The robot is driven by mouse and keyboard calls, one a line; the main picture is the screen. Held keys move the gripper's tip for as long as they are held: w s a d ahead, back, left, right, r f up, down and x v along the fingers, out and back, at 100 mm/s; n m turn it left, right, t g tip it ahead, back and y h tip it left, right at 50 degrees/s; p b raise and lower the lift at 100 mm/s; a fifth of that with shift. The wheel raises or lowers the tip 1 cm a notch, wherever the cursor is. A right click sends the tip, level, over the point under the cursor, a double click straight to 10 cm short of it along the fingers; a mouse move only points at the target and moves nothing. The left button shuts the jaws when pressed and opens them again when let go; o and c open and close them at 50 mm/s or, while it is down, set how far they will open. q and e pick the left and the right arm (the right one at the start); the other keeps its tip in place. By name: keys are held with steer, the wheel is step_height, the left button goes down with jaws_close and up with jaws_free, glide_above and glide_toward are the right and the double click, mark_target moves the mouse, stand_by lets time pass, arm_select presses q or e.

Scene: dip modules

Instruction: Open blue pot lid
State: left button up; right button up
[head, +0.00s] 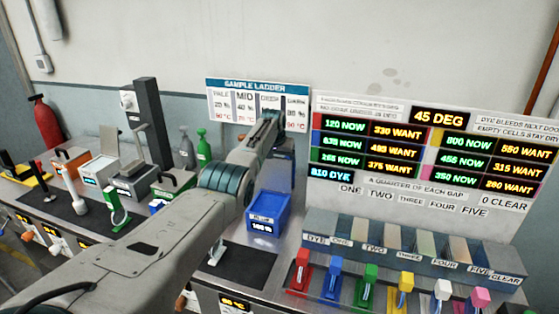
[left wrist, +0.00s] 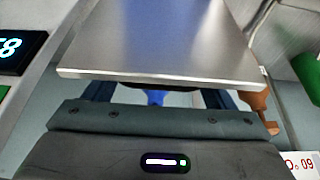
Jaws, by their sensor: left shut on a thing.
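The blue pot (head: 268,220) stands on the bench right of centre in the head view, with a white label on its front. A dark grey-blue upright panel (head: 284,168) rises behind it and looks like its raised lid, partly hidden by my arm. My left gripper (head: 268,122) is at the top of this panel, above and behind the pot. In the left wrist view a broad grey metal plate (left wrist: 165,45), seemingly the lid, lies across the view and covers the fingertips. The gripper is shut on it. My right gripper is not in view.
Small coloured levers, including a red one (head: 301,268), stand at the front right before a labelled rack (head: 415,252). A green pot (head: 175,184) and other bench items stand left. The sample ladder sign (head: 232,101) is close behind my gripper.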

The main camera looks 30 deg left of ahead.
arm_select(q)
steer(key=shift+w, duration=0.1)
stand_by(0.5)
steer(key=o, duration=1.3)
steer(key=shift+w+f, duration=0.1)
steer(key=shift+f, duration=0.05)
steer(key=shift+w+f, duration=0.1)
steer(key=shift+v, duration=1.1)
steer(key=b+v, duration=0.2)
steer(key=v, duration=0.6)
steer(key=shift+r, duration=0.3)
